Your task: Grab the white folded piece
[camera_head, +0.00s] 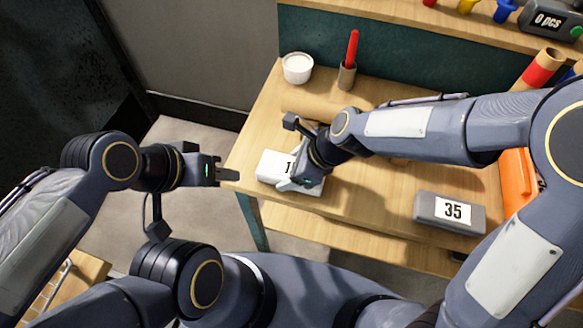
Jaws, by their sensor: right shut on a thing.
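A white, flat, block-like piece (268,165) with dark number marks, partly covered, lies near the left edge of the wooden table (385,180). My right gripper (288,185) reaches over the piece from the right and is shut on it. Its wrist and fingers hide the piece's right part and most of the number. My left gripper (230,173) is just left of the table edge, apart from the piece. Its fingers point right, and the gap between them is not clear.
A grey block labelled 35 (450,212) sits at the table's front right. A white cup (298,68) and a brown holder (346,76) with a red stick (351,48) stand behind. A brown roll (310,106) lies behind my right wrist. An orange object (520,190) is at right.

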